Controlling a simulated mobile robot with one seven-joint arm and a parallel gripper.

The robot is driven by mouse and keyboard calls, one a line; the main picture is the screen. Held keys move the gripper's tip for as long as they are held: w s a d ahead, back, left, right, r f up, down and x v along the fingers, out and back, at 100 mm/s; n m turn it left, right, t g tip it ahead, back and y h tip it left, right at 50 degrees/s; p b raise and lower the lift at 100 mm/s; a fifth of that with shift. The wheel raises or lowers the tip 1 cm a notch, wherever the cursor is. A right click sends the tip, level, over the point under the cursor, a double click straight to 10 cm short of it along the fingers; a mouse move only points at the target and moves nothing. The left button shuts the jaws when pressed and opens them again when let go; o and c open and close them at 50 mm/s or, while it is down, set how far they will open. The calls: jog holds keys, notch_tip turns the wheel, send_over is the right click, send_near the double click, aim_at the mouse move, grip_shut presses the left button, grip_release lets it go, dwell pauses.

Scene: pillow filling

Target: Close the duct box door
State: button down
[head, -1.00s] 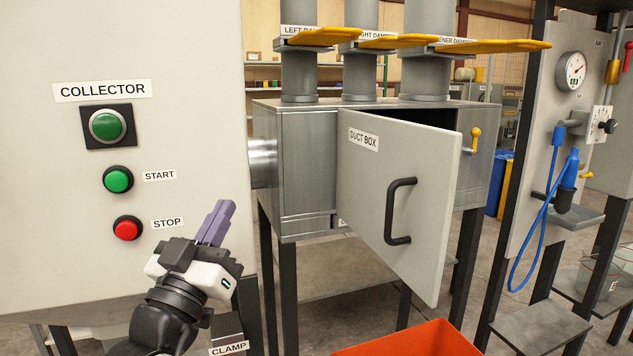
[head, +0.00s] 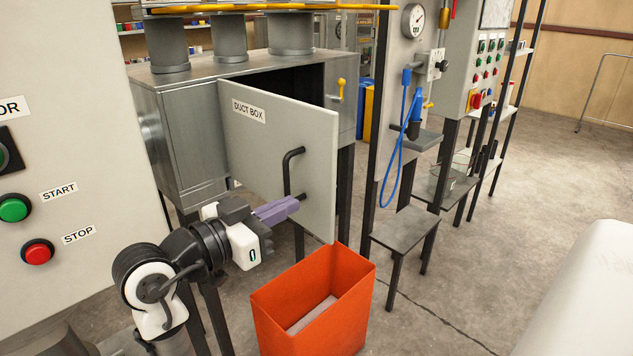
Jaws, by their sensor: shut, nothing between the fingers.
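The duct box door (head: 262,152) stands open, swung out toward me from its left edge, with a black handle (head: 288,172) on its outer face. The dark opening of the duct box (head: 187,127) shows behind the door's top edge. A yellow latch (head: 341,90) is on the box front at the right of the opening. My gripper (head: 296,205), with purple fingers, is shut and empty. In the picture its tips overlap the lower end of the handle; I cannot tell if they touch it or the door.
An orange bin (head: 313,300) stands on the floor below the door and my gripper. The collector panel (head: 75,130) with its buttons is at the left. A small grey stool (head: 405,230) stands right of the bin. Floor at the right is fairly clear.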

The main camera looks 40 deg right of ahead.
aim_at(331, 184)
jog(key=d+p, duration=0.1)
jog(key=d, duration=0.2)
jog(key=d+p, duration=0.1)
jog(key=d, duration=0.2)
jog(key=shift+w+d+r, duration=0.15)
jog(key=shift+d, duration=0.1)
jog(key=shift+w+d, duration=0.1)
jog(key=shift+d, duration=0.65)
jog(key=shift+d, duration=0.1)
